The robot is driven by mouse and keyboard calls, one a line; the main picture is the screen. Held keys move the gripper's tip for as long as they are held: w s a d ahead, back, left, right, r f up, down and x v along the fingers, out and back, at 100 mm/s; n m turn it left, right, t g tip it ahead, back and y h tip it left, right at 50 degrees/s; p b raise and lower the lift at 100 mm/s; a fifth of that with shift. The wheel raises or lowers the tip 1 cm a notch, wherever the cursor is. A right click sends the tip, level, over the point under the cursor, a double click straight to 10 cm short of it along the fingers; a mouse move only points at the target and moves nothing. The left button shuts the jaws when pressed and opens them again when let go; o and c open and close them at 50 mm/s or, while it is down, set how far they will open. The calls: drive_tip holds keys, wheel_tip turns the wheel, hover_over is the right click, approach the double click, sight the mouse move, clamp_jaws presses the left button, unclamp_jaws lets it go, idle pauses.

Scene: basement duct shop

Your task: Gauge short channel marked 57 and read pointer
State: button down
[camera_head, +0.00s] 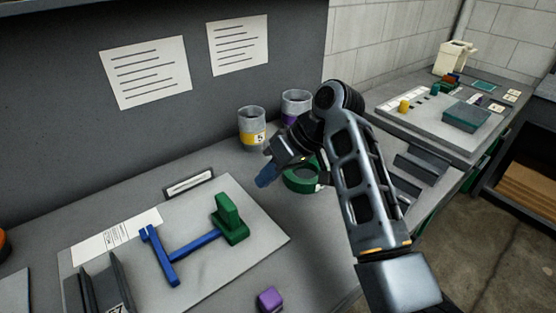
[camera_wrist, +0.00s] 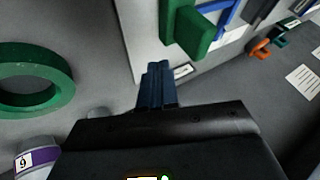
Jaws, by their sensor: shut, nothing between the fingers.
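The dark grey channel (camera_head: 92,288) stands at the lower left of the head view, cut off by the frame edge; its label appears to read 57. Beside it on a pale board (camera_head: 205,285) lies a blue gauge-like piece (camera_head: 165,258) with bars joined at angles and a green block (camera_head: 230,222) at its right end. The green block also shows in the wrist view (camera_wrist: 190,32). I cannot make out a pointer reading. My gripper (camera_head: 266,179) is shut and empty above the bench, behind and right of the board; its blue fingers are together in the wrist view (camera_wrist: 157,84).
A green ring (camera_head: 302,178) lies below my arm. Two labelled cups, yellow-banded (camera_head: 252,130) and purple-banded (camera_head: 296,105), stand at the back. A purple cube (camera_head: 270,300) sits at the front. Another bench (camera_head: 455,140) with parts is at right.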

sight(228, 215)
drive_tip(key=x, duration=0.3)
drive_tip(key=shift+a+f, duration=0.15)
drive_tip(key=shift+f, duration=0.05)
drive_tip(key=s+a, duration=0.1)
drive_tip(key=s+a+p, duration=0.1)
drive_tip(key=a, duration=0.1)
drive_tip(key=shift+s+r+p, duration=0.15)
drive_tip(key=shift+p, duration=0.15)
drive_tip(key=shift+a, duration=0.1)
